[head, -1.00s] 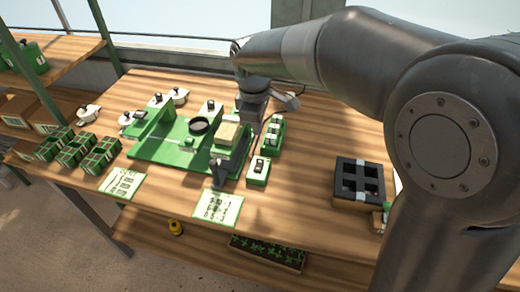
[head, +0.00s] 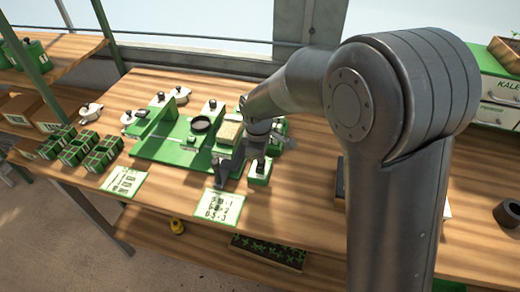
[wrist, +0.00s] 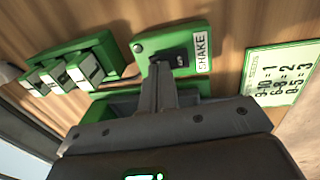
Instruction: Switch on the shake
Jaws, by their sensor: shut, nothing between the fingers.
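The shake switch is a dark rocker (wrist: 180,61) on a small green box (wrist: 152,48) with a white SHAKE label (wrist: 202,52), seen in the wrist view. In the head view the box (head: 260,178) stands at the right of the green seeder (head: 165,150). My gripper (wrist: 172,80) is shut and empty, its fingertips by the near edge of the rocker. They hide part of it, and I cannot tell whether they touch. In the head view my gripper is low over the box, its fingertips hard to make out.
A green block with several white-topped parts (wrist: 78,70) is beside the switch box. A number card (wrist: 280,85) lies on the other side; another card (head: 125,181) lies at the front left. Green pots (head: 78,150) stand at left.

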